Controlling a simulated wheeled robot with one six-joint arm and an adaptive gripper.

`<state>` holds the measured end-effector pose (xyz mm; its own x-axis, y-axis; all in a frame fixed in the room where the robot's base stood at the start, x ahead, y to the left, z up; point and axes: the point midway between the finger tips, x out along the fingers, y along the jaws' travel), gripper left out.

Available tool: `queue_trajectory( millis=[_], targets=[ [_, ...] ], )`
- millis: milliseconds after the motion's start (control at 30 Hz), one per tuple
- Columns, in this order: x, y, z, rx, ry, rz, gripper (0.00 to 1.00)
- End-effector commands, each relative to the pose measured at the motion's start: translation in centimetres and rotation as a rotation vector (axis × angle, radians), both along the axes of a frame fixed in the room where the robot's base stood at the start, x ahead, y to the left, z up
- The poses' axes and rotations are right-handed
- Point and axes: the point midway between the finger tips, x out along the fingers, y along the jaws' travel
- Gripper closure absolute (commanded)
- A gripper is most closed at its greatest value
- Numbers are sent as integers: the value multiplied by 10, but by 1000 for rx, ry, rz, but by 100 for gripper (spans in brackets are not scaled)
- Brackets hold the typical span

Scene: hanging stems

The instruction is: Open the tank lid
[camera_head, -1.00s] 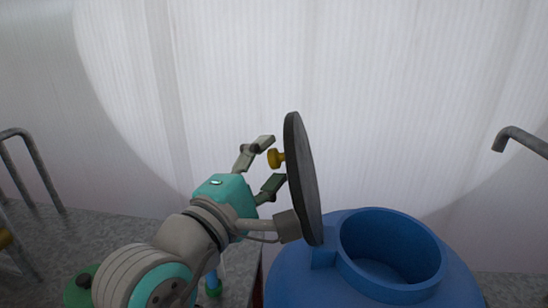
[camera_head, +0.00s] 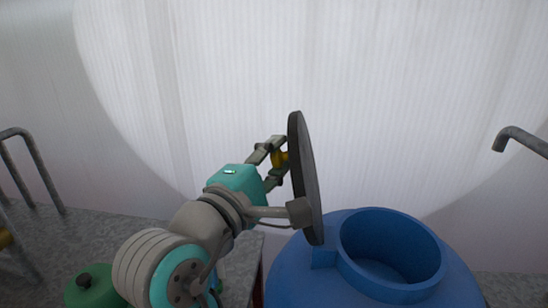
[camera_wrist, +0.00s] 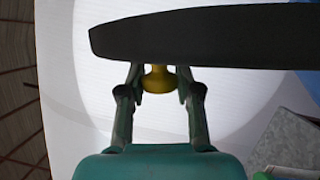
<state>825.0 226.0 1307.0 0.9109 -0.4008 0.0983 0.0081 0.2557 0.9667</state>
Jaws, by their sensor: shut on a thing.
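The blue tank (camera_head: 290,278) stands at the lower right of the head view, its round mouth open to view. Its dark grey lid (camera_head: 310,190) stands nearly upright on edge at the left of the mouth, at the hinge block. A yellow knob (camera_head: 280,159) sticks out of the lid's left face. My gripper (camera_head: 279,161) is shut on this knob, one finger above and one below. In the wrist view the knob (camera_wrist: 158,82) sits between the fingertips, under the dark lid (camera_wrist: 215,35). The fingers partly hide the knob.
A green object with a black knob (camera_head: 92,290) is at the lower left on a grey surface (camera_head: 55,245). Bent grey pipes stand at the left (camera_head: 38,170) and right (camera_head: 522,138). A pale ribbed wall (camera_head: 400,100) is behind; the space above the tank is clear.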

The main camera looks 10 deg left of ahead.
Motion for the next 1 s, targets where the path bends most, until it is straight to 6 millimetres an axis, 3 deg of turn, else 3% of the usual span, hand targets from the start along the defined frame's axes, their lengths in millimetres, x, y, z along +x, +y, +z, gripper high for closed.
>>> queue_trajectory(
  millis=[200, 500, 533, 633, 1000],
  targets=[
    [-1, -31, 13, 168, -7, -3, 100],
    [-1, -34, 13, 191, -6, -1, 100],
    [-1, -34, 13, 191, -6, -1, 64],
    [-1, -34, 13, 191, -6, -1, 41],
    [-4, -32, 13, 190, -6, 1, 41]
  ],
)
